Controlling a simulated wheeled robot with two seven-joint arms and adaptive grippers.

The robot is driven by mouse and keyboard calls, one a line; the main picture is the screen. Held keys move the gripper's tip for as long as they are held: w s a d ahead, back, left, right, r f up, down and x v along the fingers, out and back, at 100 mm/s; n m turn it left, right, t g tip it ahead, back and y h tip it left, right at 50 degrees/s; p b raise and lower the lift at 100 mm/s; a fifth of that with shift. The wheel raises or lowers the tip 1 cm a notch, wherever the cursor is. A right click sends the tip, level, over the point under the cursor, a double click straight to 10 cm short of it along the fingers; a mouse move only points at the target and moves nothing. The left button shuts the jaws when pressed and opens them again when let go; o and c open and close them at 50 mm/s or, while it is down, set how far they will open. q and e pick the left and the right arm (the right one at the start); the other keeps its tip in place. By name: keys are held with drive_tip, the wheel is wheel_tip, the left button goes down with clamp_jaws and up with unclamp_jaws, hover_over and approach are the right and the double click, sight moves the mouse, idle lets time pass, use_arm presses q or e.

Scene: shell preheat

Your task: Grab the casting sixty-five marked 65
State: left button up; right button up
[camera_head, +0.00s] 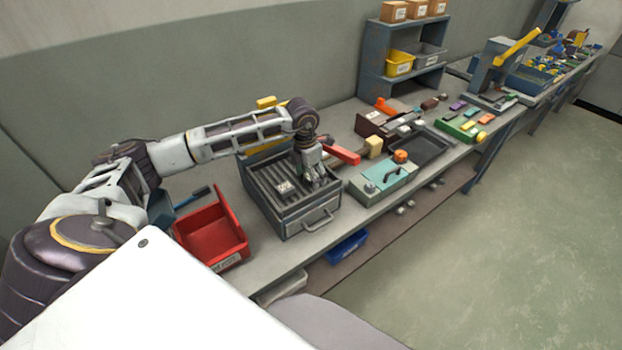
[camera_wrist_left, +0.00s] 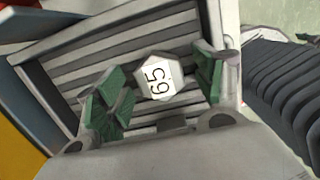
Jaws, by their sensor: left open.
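The casting marked 65 (camera_wrist_left: 158,78) is a small pale piece with a white top and black digits. It sits on the slatted floor of the grey metal drawer box (camera_head: 308,220), and also shows as a small white spot in the head view (camera_head: 284,187). My left gripper (camera_wrist_left: 160,92) is open, with its green-padded fingers on either side of the casting in the wrist view. In the head view my left gripper (camera_head: 316,178) is over the right part of the box. My right gripper is not in view.
A red bin (camera_head: 212,240) stands left of the box. A teal-topped case (camera_head: 382,182) and a dark tray (camera_head: 432,148) lie to the right. A red-handled tool (camera_head: 343,154) is close behind the gripper. The box walls surround the casting.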

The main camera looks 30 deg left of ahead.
use_arm(q)
drive_tip(key=c, duration=1.1)
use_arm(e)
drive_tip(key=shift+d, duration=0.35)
use_arm(q)
drive_tip(key=shift+r, duration=0.15)
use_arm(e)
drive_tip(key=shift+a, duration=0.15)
use_arm(q)
drive_tip(key=shift+r, duration=0.45)
wheel_tip(320, 180, up, 9)
drive_tip(key=shift+f+b, duration=0.1)
drive_tip(key=shift+b, duration=0.55)
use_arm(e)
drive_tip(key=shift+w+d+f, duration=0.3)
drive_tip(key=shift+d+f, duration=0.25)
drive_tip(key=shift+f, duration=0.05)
